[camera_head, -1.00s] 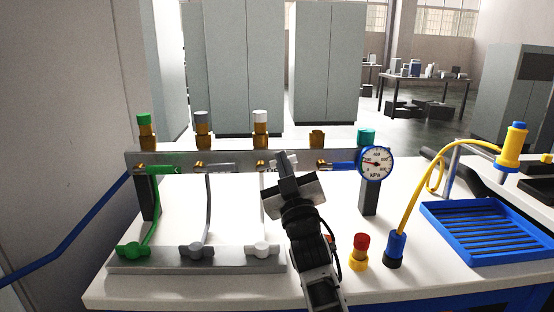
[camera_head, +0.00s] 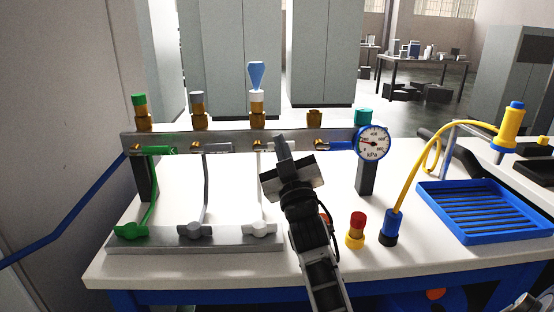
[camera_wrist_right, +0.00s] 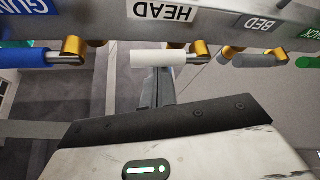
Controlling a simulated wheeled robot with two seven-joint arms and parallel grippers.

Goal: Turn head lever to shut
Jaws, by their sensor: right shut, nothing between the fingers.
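The white head lever (camera_wrist_right: 158,72) lies sideways along the rail below the upside-down HEAD label (camera_wrist_right: 163,12) in the wrist view, out from a gold joint. In the head view its white handle (camera_head: 268,149) is partly hidden by my gripper. My right gripper (camera_head: 281,146) is shut and empty, its fingertips at the rail by that lever. In the wrist view the shut fingers (camera_wrist_right: 158,92) are right at the lever; I cannot tell if they touch. My left gripper is out of view.
The grey rail (camera_head: 225,138) also carries a green lever (camera_head: 158,151), a grey lever (camera_head: 215,149), a blue lever (camera_head: 337,146) and a gauge (camera_head: 373,143). A red-topped connector (camera_head: 356,230), a yellow hose (camera_head: 428,170) and a blue tray (camera_head: 482,240) are to the right.

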